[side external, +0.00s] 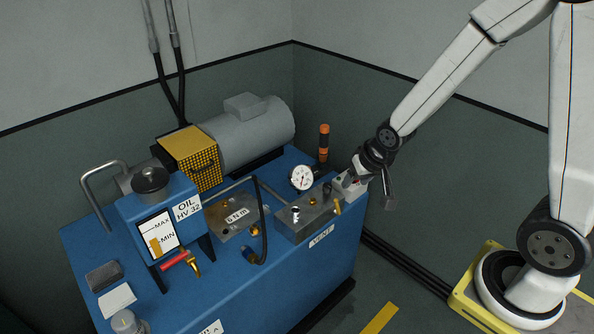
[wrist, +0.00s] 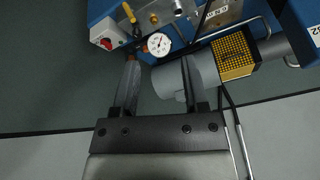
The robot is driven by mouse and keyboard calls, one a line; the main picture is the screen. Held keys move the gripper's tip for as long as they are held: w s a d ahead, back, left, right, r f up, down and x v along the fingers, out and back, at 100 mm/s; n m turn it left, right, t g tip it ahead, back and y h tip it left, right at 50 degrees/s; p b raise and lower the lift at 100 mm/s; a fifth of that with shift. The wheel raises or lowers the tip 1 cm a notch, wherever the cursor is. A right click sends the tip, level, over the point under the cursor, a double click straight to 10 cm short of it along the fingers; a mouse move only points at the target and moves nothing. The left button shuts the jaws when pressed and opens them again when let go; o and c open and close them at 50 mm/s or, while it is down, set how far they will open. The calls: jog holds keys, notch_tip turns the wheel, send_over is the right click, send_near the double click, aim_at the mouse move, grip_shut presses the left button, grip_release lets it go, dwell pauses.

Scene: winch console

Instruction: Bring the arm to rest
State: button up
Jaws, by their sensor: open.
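My arm reaches down from the upper right in the side view. My gripper (side external: 374,184) is at the right end of the blue power unit (side external: 290,285), close to a small pale box (side external: 347,187). In the wrist view my gripper (wrist: 158,62) has its two dark fingers spread apart with nothing held between them. The pale box there has a red knob (wrist: 105,42) and lies left of the left fingertip. I cannot tell whether a finger touches the box.
A round gauge (side external: 301,177) stands beside the metal valve block (side external: 303,219). A grey motor (side external: 258,130) with a yellow guard (side external: 190,155) lies behind. An oil tank (side external: 151,205) stands left. Open floor lies in front of my base.

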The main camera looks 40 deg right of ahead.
jog(key=s+a+r+n+g, duration=0.2)
jog(key=s+a+n, duration=0.2)
jog(key=s, duration=0.4)
jog(key=shift+r+n+y, duration=0.25)
jog(key=shift+n+y, duration=0.05)
jog(key=shift+w+a, duration=0.1)
jog(key=shift+w, duration=0.05)
dwell(0.3)
